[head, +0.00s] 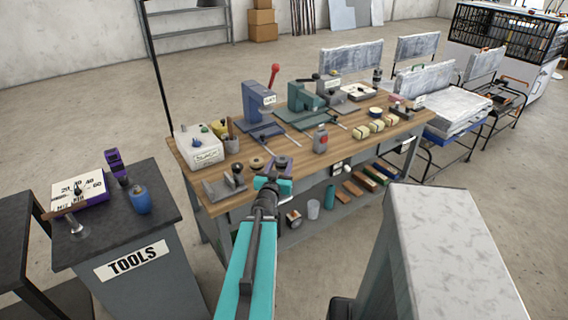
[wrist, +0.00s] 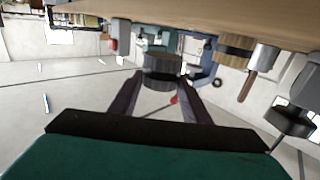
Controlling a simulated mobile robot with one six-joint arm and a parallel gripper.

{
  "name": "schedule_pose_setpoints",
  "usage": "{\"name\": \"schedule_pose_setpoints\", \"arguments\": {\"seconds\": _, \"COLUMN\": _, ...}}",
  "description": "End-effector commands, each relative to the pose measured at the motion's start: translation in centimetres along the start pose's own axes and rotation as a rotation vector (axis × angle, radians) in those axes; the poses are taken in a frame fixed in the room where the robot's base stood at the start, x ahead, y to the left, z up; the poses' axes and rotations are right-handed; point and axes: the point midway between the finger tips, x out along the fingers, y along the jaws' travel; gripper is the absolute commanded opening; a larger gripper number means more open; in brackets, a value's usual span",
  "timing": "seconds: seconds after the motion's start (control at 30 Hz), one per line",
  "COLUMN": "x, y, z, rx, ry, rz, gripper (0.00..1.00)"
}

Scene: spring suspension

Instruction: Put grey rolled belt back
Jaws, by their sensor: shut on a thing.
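The grey rolled belt (wrist: 162,72) is a short dark-grey cylinder between my two finger tips in the wrist view. My gripper (wrist: 163,88) is shut on it, one purple finger on each side. In the head view my gripper (head: 279,167) is over the front edge of the wooden workbench (head: 262,194), and the fingers largely hide the belt there. The wrist view is upside down, with the bench top along its upper edge. I cannot tell whether the belt touches the bench.
A tan roll (head: 257,162) and a grey angled block (head: 223,187) lie left of my gripper. A TOOLS cabinet (head: 130,245) stands left.

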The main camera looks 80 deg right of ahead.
Motion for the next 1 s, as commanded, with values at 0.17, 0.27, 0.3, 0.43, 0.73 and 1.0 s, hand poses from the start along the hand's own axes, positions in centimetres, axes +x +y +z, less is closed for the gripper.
{"name": "schedule_pose_setpoints", "arguments": {"seconds": 0.17, "x": 0.3, "y": 0.0, "z": 0.4, "rx": 0.002, "ry": 0.001, "rz": 0.002, "gripper": 0.16}}
{"name": "schedule_pose_setpoints", "arguments": {"seconds": 0.27, "x": 0.5, "y": 0.0, "z": 0.4, "rx": 0.002, "ry": 0.000, "rz": 0.001, "gripper": 0.16}}
{"name": "schedule_pose_setpoints", "arguments": {"seconds": 0.3, "x": 0.6, "y": 0.0, "z": 0.5, "rx": 0.001, "ry": 0.001, "rz": 0.001, "gripper": 0.16}}
{"name": "schedule_pose_setpoints", "arguments": {"seconds": 0.43, "x": 0.7, "y": -0.1, "z": 0.4, "rx": 0.001, "ry": 0.001, "rz": -0.001, "gripper": 0.16}}
{"name": "schedule_pose_setpoints", "arguments": {"seconds": 0.73, "x": 1.1, "y": -0.3, "z": 0.4, "rx": 0.004, "ry": 0.002, "rz": -0.009, "gripper": 0.16}}
{"name": "schedule_pose_setpoints", "arguments": {"seconds": 1.0, "x": 1.3, "y": -0.6, "z": 0.2, "rx": 0.005, "ry": 0.006, "rz": -0.020, "gripper": 0.16}}
